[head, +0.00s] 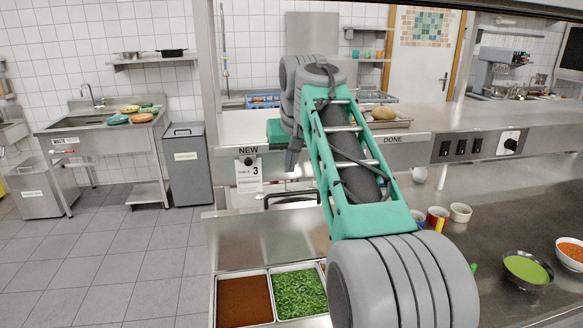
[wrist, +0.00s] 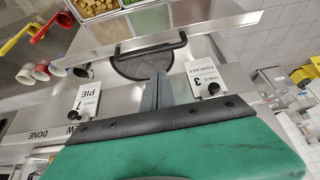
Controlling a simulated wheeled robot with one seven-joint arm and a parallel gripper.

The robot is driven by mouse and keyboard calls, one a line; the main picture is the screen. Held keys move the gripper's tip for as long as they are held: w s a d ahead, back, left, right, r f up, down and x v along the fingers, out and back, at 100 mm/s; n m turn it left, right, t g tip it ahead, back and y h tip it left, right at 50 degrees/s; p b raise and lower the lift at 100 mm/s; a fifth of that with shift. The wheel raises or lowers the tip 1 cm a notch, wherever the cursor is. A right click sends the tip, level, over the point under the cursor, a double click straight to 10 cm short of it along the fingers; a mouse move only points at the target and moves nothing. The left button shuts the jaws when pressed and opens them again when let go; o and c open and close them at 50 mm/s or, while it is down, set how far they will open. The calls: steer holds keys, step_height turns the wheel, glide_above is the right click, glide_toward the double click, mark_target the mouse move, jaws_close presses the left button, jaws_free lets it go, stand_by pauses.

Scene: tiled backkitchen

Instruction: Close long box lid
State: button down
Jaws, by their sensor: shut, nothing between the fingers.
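A steel panel (head: 250,238) with a black handle (head: 290,195) stands raised behind the food trays; it looks like the open lid of the long box. In the wrist view its edge (wrist: 215,24) runs across the top, with the black handle (wrist: 150,43) near the middle. The box holds a brown tray (head: 244,300) and a green tray (head: 299,293); my arm hides its right part. My gripper (head: 291,168) points down above the handle, its fingers shut and empty. In the wrist view the fingertips (wrist: 157,76) show near the handle, apparently apart from it.
Order cards (wrist: 205,79) (wrist: 88,97) hang on both sides of the fingers. Small cups (head: 437,216) stand right of my arm, with a green bowl (head: 527,268) and an orange bowl (head: 571,253) further right.

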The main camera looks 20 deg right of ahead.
step_height(320, 180, up, 2)
steer(key=w+d, duration=0.1)
steer(key=p, duration=0.1)
glide_above(291, 204)
steer(key=f, duration=0.8)
steer(key=shift+w+d+f, duration=0.15)
steer(key=shift+w+f, duration=0.05)
steer(key=shift+f, duration=0.1)
steer(key=shift+s+f, duration=0.15)
steer(key=shift+s, duration=0.05)
steer(key=shift+w+f, duration=0.1)
